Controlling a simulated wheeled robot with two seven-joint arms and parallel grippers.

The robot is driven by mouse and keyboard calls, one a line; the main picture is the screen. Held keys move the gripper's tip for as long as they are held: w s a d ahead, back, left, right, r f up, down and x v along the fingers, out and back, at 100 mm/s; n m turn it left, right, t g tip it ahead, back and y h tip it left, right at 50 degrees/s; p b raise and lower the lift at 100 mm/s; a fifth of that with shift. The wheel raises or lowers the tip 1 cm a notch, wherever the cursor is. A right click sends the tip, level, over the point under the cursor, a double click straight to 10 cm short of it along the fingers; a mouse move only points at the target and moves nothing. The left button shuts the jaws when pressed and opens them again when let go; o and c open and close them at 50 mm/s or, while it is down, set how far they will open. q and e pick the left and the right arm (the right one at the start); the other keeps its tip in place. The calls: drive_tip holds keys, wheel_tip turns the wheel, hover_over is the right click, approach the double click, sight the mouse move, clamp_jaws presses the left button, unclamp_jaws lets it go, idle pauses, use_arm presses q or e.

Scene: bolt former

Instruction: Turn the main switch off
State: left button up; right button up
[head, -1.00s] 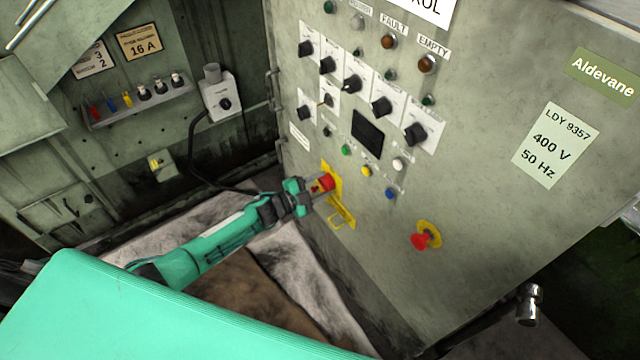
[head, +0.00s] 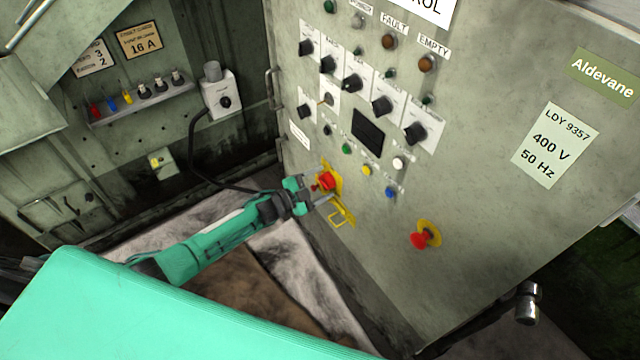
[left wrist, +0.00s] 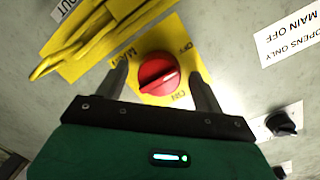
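The main switch (head: 327,180) is a red knob on a yellow plate, low on the grey control panel. In the left wrist view the knob (left wrist: 158,73) shows between the words OFF and ON, its raised grip tilted up to the right. I cannot tell for sure which mark it points to. My left gripper (head: 318,192) is at the panel just below and in front of the knob. Its two fingers (left wrist: 162,86) are apart, one on each side of the knob, with visible gaps.
A yellow hasp (head: 341,214) sticks out just below the switch. A red emergency button (head: 421,240) sits to the right. Several black knobs and coloured buttons lie above. A black cable (head: 193,150) hangs at the left from a grey socket box (head: 221,97).

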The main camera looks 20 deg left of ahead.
use_arm(q)
drive_tip(key=b+v, duration=0.1)
drive_tip(key=v, duration=1.2)
drive_tip(key=shift+s+a, duration=0.2)
drive_tip(key=shift+s, duration=0.1)
use_arm(e)
drive_tip(key=shift+w+a+f, duration=0.15)
drive_tip(key=shift+w, duration=0.35)
